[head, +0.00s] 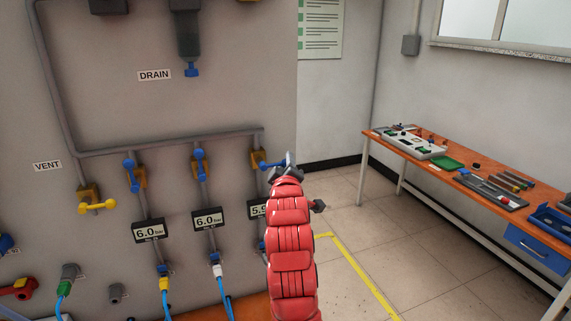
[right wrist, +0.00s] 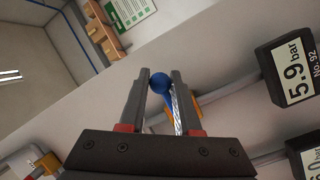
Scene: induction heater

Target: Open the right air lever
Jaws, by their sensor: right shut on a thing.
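The right air lever (head: 271,164) is blue and sits on a yellow valve (head: 258,159) at the right end of the wall pipe. It points sideways to the right, toward my gripper. My right gripper (head: 289,160) is at the lever's outer end, with its red arm hiding part of the panel below. In the right wrist view the fingers (right wrist: 161,84) are shut on the lever's blue ball end (right wrist: 159,83). The other two blue levers (head: 131,172) (head: 200,164) hang down on their yellow valves. My left gripper is not in view.
Below the right lever is a gauge (head: 258,209) reading 5.9, partly hidden by my arm. Two gauges to its left (head: 149,231) (head: 208,220) read 6.0 bar. A yellow vent lever (head: 98,206) is at left. An orange workbench (head: 404,151) stands at right, with open floor before it.

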